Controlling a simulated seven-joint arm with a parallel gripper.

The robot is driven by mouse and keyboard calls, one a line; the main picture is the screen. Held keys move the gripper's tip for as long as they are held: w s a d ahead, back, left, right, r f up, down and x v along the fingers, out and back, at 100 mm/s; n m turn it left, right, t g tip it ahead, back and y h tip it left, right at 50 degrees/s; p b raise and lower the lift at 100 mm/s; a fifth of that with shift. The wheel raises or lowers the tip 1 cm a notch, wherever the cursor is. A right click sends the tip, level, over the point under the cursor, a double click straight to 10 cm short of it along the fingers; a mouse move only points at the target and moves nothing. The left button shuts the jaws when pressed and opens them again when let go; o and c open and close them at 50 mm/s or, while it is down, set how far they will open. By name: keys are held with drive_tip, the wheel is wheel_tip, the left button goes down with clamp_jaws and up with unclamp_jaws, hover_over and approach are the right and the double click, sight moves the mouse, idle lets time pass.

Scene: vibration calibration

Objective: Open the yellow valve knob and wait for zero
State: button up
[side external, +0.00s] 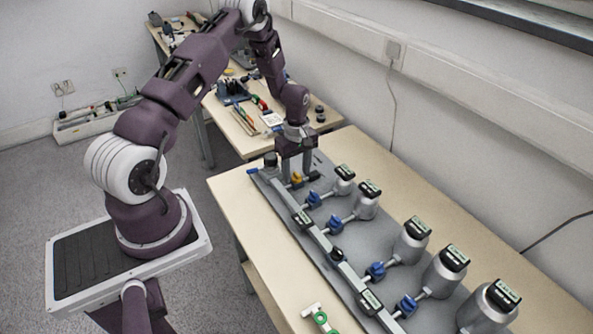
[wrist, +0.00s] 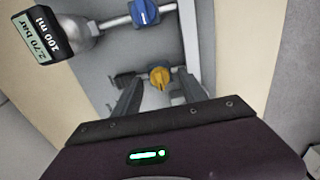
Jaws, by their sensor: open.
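The yellow valve knob (side external: 297,178) sits at the far end of the grey manifold pipe (side external: 316,231) on the table. In the wrist view the yellow knob (wrist: 159,77) shows just beyond the fingertips, slightly right of the middle between them. My gripper (side external: 295,175) points down over that end of the pipe. In the wrist view my gripper (wrist: 157,88) is open, with one finger on each side of the knob's line. I cannot tell whether either finger touches the knob. The nearest display (wrist: 40,38) reads 2.70 bar and 100 ml.
Several grey cylinders (side external: 410,245) with displays stand right of the pipe on a grey plate. Blue knobs (side external: 376,270) sit on their branches; one blue knob (wrist: 145,13) is close to the yellow one. A green-ringed tool (side external: 320,318) lies at the table's front.

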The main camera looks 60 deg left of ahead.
clamp_jaws()
drive_tip(key=shift+m, duration=0.3)
drive_tip(key=m, duration=0.3)
drive_tip(key=shift+m, duration=0.4)
drive_tip(key=m, duration=0.4)
drive_tip(key=shift+m, duration=0.3)
drive_tip(key=m, duration=0.4)
drive_tip(key=shift+m, duration=2.4)
